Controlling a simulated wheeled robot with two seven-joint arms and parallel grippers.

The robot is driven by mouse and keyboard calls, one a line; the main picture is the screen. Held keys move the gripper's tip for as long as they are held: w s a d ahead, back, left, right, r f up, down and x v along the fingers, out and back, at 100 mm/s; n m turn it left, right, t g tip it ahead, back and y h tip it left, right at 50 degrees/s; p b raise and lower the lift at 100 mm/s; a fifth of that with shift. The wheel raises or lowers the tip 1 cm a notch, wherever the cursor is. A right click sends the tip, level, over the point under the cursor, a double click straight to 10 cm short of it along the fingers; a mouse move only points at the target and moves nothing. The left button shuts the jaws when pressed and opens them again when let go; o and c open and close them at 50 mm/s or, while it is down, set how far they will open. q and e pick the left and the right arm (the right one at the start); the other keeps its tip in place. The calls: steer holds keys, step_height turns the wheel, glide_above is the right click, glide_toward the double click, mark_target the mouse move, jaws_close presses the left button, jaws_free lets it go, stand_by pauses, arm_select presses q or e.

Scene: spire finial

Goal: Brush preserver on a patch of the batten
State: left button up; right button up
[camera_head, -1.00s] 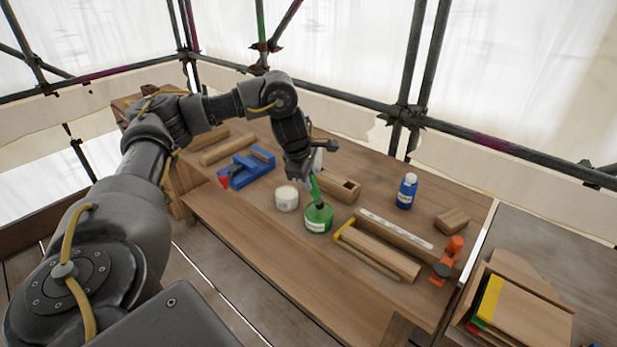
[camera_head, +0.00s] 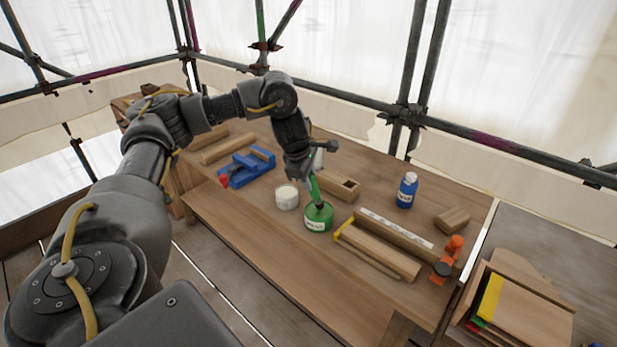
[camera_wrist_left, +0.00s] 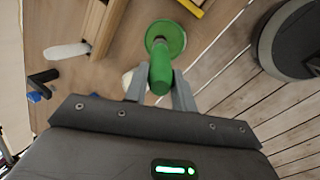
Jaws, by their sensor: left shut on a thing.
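My left gripper (camera_head: 304,178) is shut on the green handle (camera_head: 314,187) of a brush, over the middle of the bench. The handle also shows between the fingers in the left wrist view (camera_wrist_left: 160,72). The handle's lower end is at the mouth of a green tin (camera_head: 318,218) with a white label; the bristles are hidden. The tin shows beyond the handle in the left wrist view (camera_wrist_left: 167,36). A long wooden piece, apparently the batten (camera_head: 381,251), lies right of the tin, with a yellow piece (camera_head: 344,229) at its near-left end. My right gripper is out of view.
A white pot (camera_head: 287,197) stands left of the tin. A blue bottle (camera_head: 406,191), a wood block (camera_head: 452,220) and an orange clamp (camera_head: 450,253) are to the right. A blue tool (camera_head: 246,168) lies left. The bench (camera_head: 262,247) is clear in front.

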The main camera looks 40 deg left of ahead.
arm_select(q)
steer(key=shift+f, duration=0.4)
stand_by(1.2)
step_height(320, 180, up, 3)
steer(key=p, duration=0.2)
steer(key=shift+r+p, duration=0.2)
steer(key=shift+p, duration=0.1)
step_height(320, 180, up, 4)
steer(key=p, duration=0.4)
steer(key=shift+f, duration=0.25)
stand_by(0.4)
